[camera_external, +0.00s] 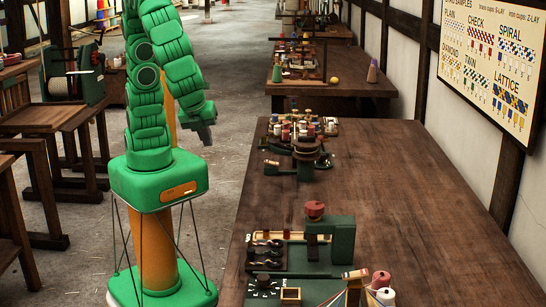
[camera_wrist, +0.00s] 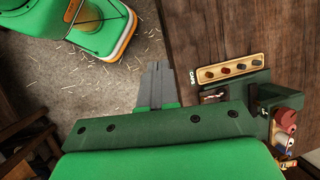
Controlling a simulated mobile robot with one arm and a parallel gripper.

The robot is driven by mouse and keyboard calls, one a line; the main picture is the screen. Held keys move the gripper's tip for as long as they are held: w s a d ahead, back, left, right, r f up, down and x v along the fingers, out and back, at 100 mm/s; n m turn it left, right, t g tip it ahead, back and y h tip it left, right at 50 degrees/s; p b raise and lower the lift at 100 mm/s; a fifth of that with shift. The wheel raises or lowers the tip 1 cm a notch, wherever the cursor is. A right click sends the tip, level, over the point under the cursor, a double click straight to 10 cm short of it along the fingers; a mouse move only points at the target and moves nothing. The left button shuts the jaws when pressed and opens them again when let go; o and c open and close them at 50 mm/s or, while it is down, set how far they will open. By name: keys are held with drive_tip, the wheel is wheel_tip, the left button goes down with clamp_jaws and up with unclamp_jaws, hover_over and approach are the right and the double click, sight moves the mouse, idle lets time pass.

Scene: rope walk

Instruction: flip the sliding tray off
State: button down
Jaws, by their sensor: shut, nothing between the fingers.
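My gripper (camera_external: 205,135) hangs above the floor to the left of the long table. In the wrist view its two grey fingers (camera_wrist: 155,85) are pressed together with nothing between them, over the floor beside the table edge. A pale wooden tray marked CUPS (camera_wrist: 258,64) with several small dark and reddish pieces lies on the table to the right of the fingers, apart from them. A dark green bench device (camera_external: 335,243) with a red knob (camera_external: 315,209) stands at the near end of the table. I cannot tell which part is the sliding tray.
A second small device (camera_external: 306,150) and a board of coloured spools (camera_external: 302,127) stand farther along the table (camera_external: 410,190). The table's right half is bare. A wooden bench with a green winder (camera_external: 72,75) stands at left. Debris litters the open floor.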

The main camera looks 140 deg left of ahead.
drive_tip(key=w+d+f+m+t+y, duration=0.2)
drive_tip(key=w+d+f+m, duration=0.4)
drive_tip(key=w+d, duration=0.4)
drive_tip(key=w+d+f+m+t+y, duration=0.2)
drive_tip(key=w+d+f+m, duration=0.4)
drive_tip(key=w+d+f, duration=0.2)
drive_tip(key=shift+w+d, duration=1.05)
drive_tip(key=shift+w, duration=0.2)
approach(249, 257)
drive_tip(key=a+f, duration=0.1)
drive_tip(key=f, duration=0.1)
drive_tip(key=a+f, duration=0.1)
drive_tip(key=f, duration=0.1)
drive_tip(key=shift+s+a+f, duration=0.1)
drive_tip(key=shift+s+a, duration=0.05)
drive_tip(key=shift+a, duration=0.05)
drive_tip(key=shift+w+a, duration=0.3)
drive_tip(key=shift+a, duration=0.5)
